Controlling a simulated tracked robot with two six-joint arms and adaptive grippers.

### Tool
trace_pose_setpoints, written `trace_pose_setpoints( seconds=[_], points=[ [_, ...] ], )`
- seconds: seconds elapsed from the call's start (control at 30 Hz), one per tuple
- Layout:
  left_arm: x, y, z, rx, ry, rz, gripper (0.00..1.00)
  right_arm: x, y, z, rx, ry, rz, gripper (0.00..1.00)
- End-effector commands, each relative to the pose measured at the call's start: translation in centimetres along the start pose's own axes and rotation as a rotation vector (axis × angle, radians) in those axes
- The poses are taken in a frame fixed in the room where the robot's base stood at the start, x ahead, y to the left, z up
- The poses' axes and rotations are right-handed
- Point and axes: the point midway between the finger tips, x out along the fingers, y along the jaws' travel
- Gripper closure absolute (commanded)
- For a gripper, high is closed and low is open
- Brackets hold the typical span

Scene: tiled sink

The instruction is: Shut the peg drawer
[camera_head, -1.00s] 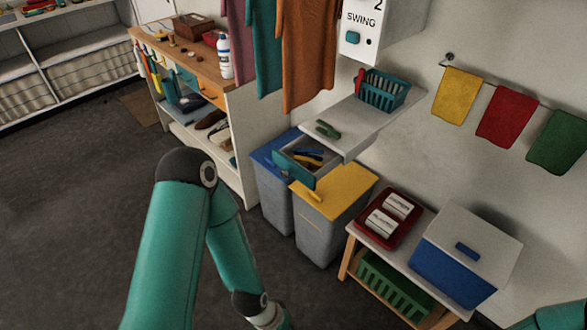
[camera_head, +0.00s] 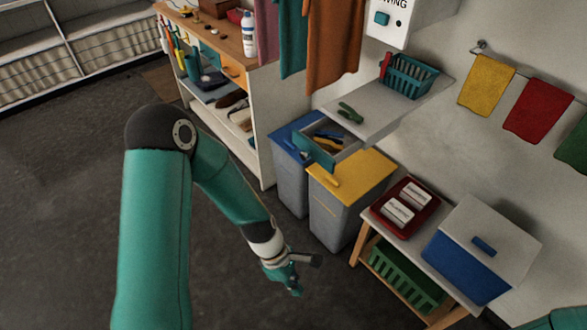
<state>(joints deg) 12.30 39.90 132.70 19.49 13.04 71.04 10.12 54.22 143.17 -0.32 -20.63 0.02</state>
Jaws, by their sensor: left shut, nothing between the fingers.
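The peg drawer (camera_head: 314,152) is under the small wall shelf (camera_head: 385,110). It is pulled out, its teal front facing the room, and several blue, yellow and dark pegs (camera_head: 330,138) lie inside. My left gripper (camera_head: 297,291) hangs low over the floor, in front of the yellow-lidded bin and well below the drawer. Its fingers are shut and hold nothing. It is apart from the drawer. Of my right arm only a teal piece shows at the lower right edge; its gripper is out of view.
A blue-lidded bin (camera_head: 289,180) and a yellow-lidded bin (camera_head: 338,213) stand below the drawer. A green clip (camera_head: 349,113) and teal basket (camera_head: 411,76) sit on the shelf. A low bench (camera_head: 410,238) stands right, a workbench (camera_head: 262,120) left. The floor at left is clear.

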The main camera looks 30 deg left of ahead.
Motion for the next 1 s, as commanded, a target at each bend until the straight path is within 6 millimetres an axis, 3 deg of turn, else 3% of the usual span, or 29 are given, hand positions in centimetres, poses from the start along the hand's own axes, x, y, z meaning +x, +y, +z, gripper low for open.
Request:
trace_pose_setpoints(
  seconds=[0.03,0.2,0.3,0.4,0.5,0.67,1.0],
  points=[
    [-3.4,2.9,0.2,-0.187,-0.048,0.075,1.0,0.5,0.2,0.0,0.0,0.0,0.0,0.74],
    [-15.2,8.5,1.1,-0.609,-0.256,0.258,1.0,1.3,0.5,0.0,0.0,0.0,0.0,0.74],
    [-22.0,10.1,1.0,-0.687,-0.357,0.386,1.0,1.7,0.6,0.0,0.0,0.0,0.0,0.74],
    [-27.6,10.7,0.2,-0.693,-0.407,0.523,1.0,2.0,0.7,0.0,0.0,0.0,0.0,0.74],
    [-30.9,10.4,-0.6,-0.691,-0.422,0.612,1.0,2.2,0.8,0.0,0.0,0.0,0.0,0.74],
    [-32.5,10.1,-1.3,-0.694,-0.427,0.664,1.0,2.4,0.9,0.0,0.0,0.0,0.0,0.74],
    [-28.9,13.2,-0.9,-0.696,-0.423,0.659,1.0,3.1,1.1,0.0,0.0,0.0,0.0,0.74]
  ],
)
